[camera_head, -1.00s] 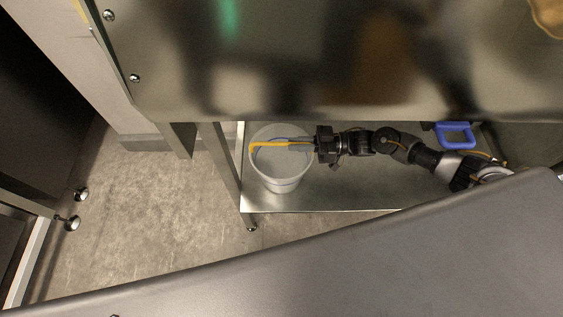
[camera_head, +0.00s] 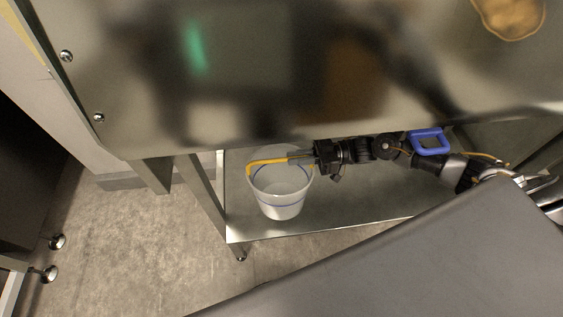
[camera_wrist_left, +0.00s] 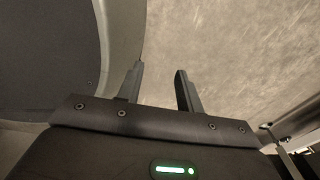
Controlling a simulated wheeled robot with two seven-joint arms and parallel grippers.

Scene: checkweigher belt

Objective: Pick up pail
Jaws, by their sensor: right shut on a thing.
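The pail (camera_head: 281,202) is whitish with a blue line around it and a yellow handle (camera_head: 264,161). In the head view it is over the lower metal shelf; I cannot tell whether its base touches the shelf. My right gripper (camera_head: 301,157) comes in from the right and is shut on the pail's handle at the rim; its fingertips are hard to make out. My left gripper (camera_wrist_left: 160,82) shows in the left wrist view, open and empty above a pale floor.
The lower shelf (camera_head: 352,202) is bare right of the pail. A shiny upper surface (camera_head: 250,110) hangs over its back part. A blue-framed object (camera_head: 430,141) lies near my right arm. A table leg (camera_head: 207,195) stands left of the pail. Open floor (camera_head: 140,240) lies further left.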

